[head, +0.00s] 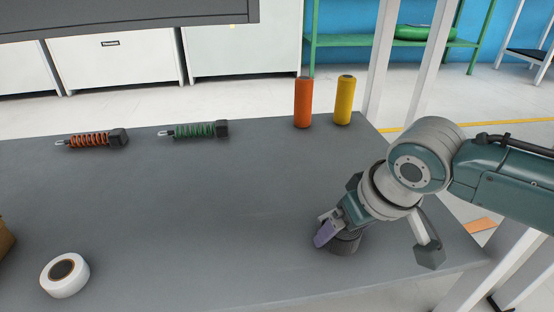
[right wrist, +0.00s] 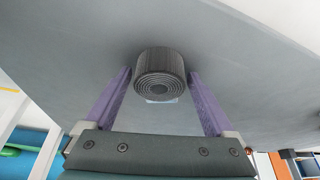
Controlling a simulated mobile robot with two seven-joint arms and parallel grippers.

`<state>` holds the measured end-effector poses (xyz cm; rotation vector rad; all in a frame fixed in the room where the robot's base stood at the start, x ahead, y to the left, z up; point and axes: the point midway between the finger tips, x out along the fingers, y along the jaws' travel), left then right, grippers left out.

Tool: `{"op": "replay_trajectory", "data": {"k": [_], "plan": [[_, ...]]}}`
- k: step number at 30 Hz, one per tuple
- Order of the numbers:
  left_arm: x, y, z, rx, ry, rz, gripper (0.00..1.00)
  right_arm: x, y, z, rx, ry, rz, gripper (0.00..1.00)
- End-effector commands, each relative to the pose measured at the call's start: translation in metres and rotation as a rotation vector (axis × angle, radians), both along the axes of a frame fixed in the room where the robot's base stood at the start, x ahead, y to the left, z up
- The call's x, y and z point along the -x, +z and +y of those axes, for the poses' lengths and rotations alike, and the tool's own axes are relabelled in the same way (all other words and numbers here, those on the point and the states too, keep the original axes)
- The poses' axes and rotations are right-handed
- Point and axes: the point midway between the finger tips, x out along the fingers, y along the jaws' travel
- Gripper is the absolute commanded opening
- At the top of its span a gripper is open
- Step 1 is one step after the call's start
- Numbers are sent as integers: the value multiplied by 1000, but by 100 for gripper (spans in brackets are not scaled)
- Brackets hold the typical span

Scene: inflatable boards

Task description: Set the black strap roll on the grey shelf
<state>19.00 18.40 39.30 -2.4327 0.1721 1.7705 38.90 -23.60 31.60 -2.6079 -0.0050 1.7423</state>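The black strap roll (head: 346,242) stands on the grey table near its front right part. It also shows in the right wrist view (right wrist: 160,80), with its coiled end facing the camera. My right gripper (right wrist: 160,72) is open, with its purple fingers on either side of the roll and a narrow gap visible at each side. In the head view, my right gripper (head: 338,236) is low at the table and partly hides the roll. A dark grey shelf (head: 130,20) hangs across the top left of the head view; its upper surface is mostly hidden. My left gripper is out of view.
The grey table (head: 200,220) is clear in the middle. A white roll (head: 65,276) lies at front left. Orange (head: 90,140) and green (head: 195,131) spring shock absorbers lie at the back. Orange (head: 303,103) and yellow (head: 344,101) cylinders stand at back right.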

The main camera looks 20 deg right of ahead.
Motion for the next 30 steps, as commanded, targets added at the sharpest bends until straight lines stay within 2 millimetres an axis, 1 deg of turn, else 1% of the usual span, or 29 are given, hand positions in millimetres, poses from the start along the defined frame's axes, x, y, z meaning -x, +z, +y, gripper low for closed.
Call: {"op": "replay_trajectory", "data": {"k": [1, 2, 3, 8, 11, 14, 16, 21, 24, 27, 30], "plan": [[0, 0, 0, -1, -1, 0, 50, 0, 0, 0, 0, 0, 0, 96], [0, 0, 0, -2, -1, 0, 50, 0, 0, 0, 0, 0, 0, 100], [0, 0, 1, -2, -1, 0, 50, 0, 0, 0, 0, 0, 0, 100], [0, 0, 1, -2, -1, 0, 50, 0, 0, 0, 0, 0, 0, 100], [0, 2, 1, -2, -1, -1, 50, 0, 4, 0, 0, 1, 0, 100], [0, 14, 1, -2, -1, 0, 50, 4, 17, 0, 0, 1, 1, 100], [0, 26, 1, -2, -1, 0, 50, 8, 29, 0, 0, 1, 2, 100], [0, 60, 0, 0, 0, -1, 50, 22, 65, 0, 0, 1, 1, 100], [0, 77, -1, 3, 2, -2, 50, 30, 84, -1, 1, 1, 2, 100], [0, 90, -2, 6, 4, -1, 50, 37, 99, -1, 1, 0, 1, 100], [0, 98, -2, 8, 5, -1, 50, 42, 109, -1, 0, 1, 1, 100]]}}
